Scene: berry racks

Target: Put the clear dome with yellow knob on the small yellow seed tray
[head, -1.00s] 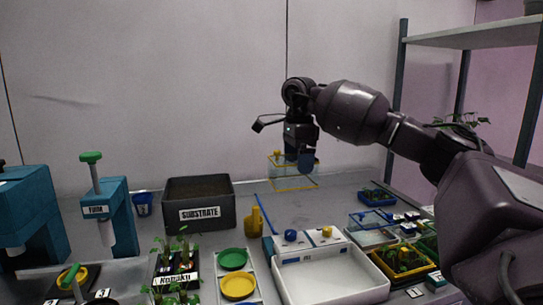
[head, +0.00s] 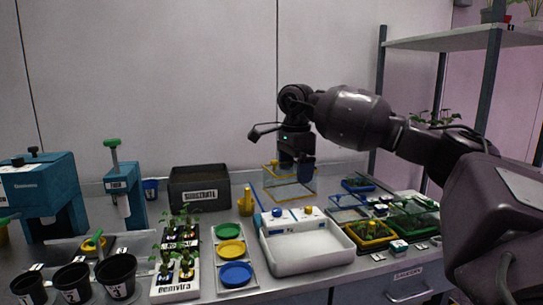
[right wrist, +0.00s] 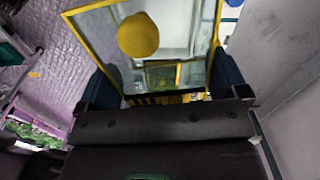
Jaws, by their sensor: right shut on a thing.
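My right gripper (head: 296,172) is shut on the clear dome (head: 288,187), whose yellow lower rim and yellow knob (head: 275,164) show. The dome hangs in the air behind the white tray. In the right wrist view the dome (right wrist: 188,28) lies between the fingers, with its round yellow knob (right wrist: 138,35) towards the camera. The small yellow seed tray (head: 370,234) stands on the bench, right of the white tray, with seedlings in it and no dome on it. It is to the right of and nearer than my gripper. My left gripper is out of view.
A white tray (head: 308,254) lies between the dome and the bench front. A blue-rimmed clear dome (head: 347,207), a blue tray (head: 357,185) and a green-rimmed covered tray (head: 413,216) stand near the yellow tray. A substrate box (head: 199,188) and a shelf post (head: 488,85) stand around.

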